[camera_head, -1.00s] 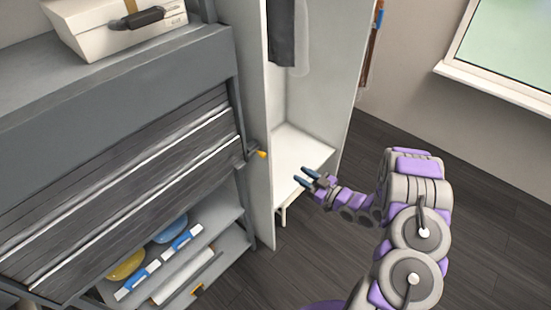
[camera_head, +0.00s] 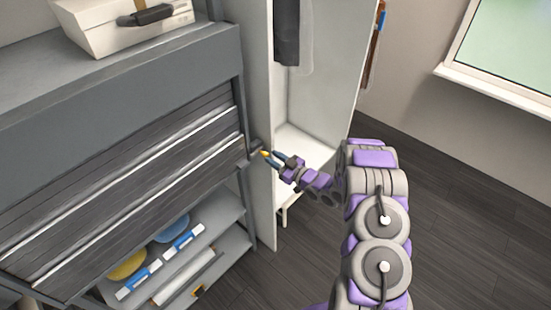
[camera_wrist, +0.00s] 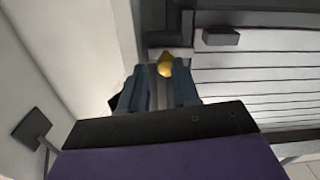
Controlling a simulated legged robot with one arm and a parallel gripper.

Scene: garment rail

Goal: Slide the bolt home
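The bolt's yellow knob (camera_head: 265,153) sticks out at the right edge of the grey slatted shutter (camera_head: 130,190). In the wrist view the yellow knob (camera_wrist: 165,64) lies ahead of my gripper, between the lines of its two fingers, with a grey bolt housing (camera_wrist: 169,52) behind it. My gripper (camera_head: 272,159) is at the knob, its fingers apart. In the wrist view my gripper (camera_wrist: 163,88) shows a gap between its dark blue fingers. I cannot tell whether either finger touches the knob.
A white open wardrobe (camera_head: 305,150) with hanging dark clothing (camera_head: 287,32) stands right behind the gripper. Below the shutter, shelves hold a yellow item (camera_head: 128,264), a blue item (camera_head: 172,229) and blue-white boxes (camera_head: 184,243). A cream case (camera_head: 120,25) sits on top. Floor at right is clear.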

